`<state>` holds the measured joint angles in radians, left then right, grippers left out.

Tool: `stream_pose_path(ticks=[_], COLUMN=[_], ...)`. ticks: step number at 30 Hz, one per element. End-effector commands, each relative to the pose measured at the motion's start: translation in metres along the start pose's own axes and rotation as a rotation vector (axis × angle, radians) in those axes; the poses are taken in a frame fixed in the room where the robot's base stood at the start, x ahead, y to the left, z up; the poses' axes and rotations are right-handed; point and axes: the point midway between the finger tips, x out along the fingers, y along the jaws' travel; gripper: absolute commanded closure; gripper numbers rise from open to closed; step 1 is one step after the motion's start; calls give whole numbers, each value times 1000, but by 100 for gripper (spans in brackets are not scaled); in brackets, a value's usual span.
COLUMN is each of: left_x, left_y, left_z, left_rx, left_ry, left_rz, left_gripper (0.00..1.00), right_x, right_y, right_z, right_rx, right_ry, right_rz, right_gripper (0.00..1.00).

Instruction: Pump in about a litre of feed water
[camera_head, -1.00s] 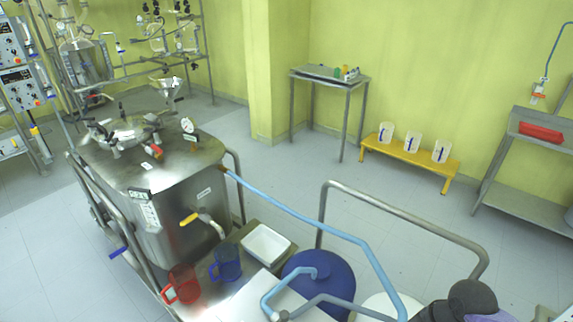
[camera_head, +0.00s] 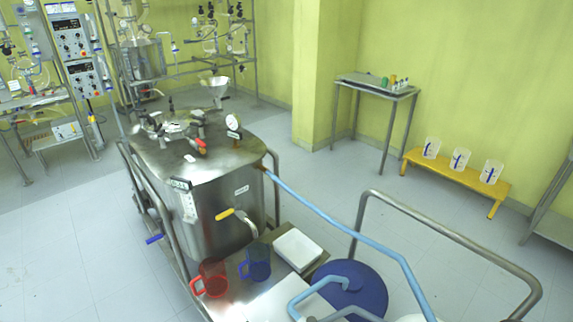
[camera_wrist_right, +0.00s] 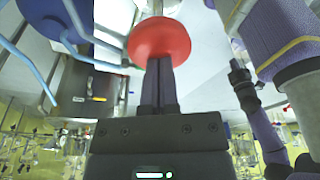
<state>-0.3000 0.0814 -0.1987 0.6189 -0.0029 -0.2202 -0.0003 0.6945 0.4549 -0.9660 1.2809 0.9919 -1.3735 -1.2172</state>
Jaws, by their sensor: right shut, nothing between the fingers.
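A steel vessel (camera_head: 205,185) stands left of centre in the head view, with a round gauge (camera_head: 233,121), a funnel (camera_head: 217,88) and a yellow-handled tap (camera_head: 226,214). A light blue hose (camera_head: 335,222) runs from its side toward the lower right. A blue drum (camera_head: 352,288) stands at the bottom, partly behind pipes; it also shows in the right wrist view (camera_wrist_right: 45,18). My right gripper (camera_wrist_right: 158,66) is shut and empty, its fingertips at a red round knob (camera_wrist_right: 160,40). I cannot tell whether they touch it. My left gripper is not in view.
A red jug (camera_head: 211,280), a blue jug (camera_head: 256,262) and a white tray (camera_head: 298,249) sit before the vessel. A steel rail (camera_head: 450,236) rises at the right. A yellow bench (camera_head: 455,172) holds three beakers. The floor between is clear.

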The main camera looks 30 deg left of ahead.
Motion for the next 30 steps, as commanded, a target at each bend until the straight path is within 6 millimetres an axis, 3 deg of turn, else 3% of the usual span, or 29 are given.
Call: stream_pose_path(ticks=[19, 26, 30], left_x=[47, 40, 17], left_y=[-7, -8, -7], left_z=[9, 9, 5], left_rx=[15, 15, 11], left_ry=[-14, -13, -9], left_rz=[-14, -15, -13], left_gripper=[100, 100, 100], right_x=[59, 51, 27], right_y=[-2, -1, -1], right_z=[12, 11, 6], right_rx=[1, 1, 1], right_ry=[-2, -2, -2], right_rz=[-5, -4, -3], right_gripper=[100, 100, 100])
